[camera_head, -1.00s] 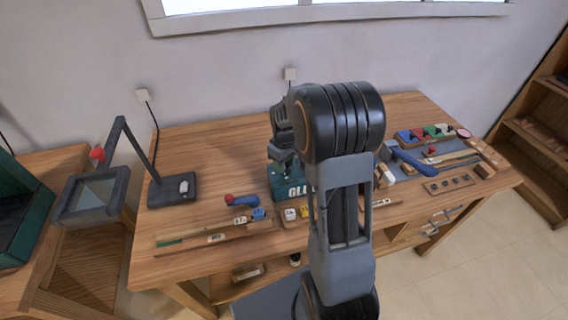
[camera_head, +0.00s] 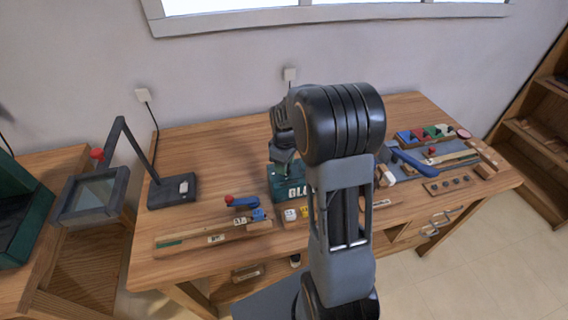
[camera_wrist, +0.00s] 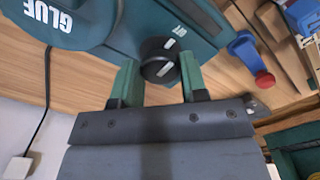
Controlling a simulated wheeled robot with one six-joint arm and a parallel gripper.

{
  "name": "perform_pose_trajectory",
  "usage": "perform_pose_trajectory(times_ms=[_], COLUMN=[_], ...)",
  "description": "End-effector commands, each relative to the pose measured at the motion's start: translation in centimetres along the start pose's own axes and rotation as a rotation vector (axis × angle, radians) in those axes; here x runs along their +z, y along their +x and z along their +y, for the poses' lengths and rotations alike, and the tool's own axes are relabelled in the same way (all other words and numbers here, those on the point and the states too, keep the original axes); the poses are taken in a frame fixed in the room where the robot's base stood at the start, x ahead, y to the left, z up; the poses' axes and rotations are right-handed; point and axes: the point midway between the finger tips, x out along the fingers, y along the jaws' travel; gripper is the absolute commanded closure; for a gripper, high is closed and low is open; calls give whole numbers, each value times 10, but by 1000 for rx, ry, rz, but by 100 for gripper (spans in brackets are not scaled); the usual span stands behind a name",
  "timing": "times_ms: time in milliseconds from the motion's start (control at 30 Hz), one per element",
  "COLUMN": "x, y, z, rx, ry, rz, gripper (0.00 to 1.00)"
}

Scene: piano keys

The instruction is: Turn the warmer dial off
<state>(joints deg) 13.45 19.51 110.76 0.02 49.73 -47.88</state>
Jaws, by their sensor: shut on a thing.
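The warmer is a dark green box with white GLUE lettering; in the head view the warmer (camera_head: 290,191) stands on the bench, partly behind my arm. In the wrist view the warmer (camera_wrist: 195,22) fills the top. Its round black dial (camera_wrist: 158,59) has a white pointer line, and small white markings sit beside it. My gripper (camera_wrist: 158,80) has its green fingertips on either side of the dial and is shut on it. In the head view my arm hides the dial and the fingertips.
A blue lever with a red knob (camera_head: 229,200) lies left of the warmer. A desk lamp (camera_head: 172,190) stands farther left. Wooden strips and small numbered blocks lie at the front. A blue-handled tool (camera_head: 408,160) and coloured pieces lie right of my arm.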

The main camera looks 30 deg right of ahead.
Motion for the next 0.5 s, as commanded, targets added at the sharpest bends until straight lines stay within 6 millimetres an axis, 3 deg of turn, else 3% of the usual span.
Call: perform_pose_trajectory(times_ms=[33,67,100,300,500], x=[-1,-1,-1,0,0], y=[-1,-1,-1,0,0], z=[1,1,1,0,0], rx=[3,3,3,2,1], ry=[-2,-2,-2,0,0], rz=[2,2,2,1,0], gripper=[84,58,54,35,35])
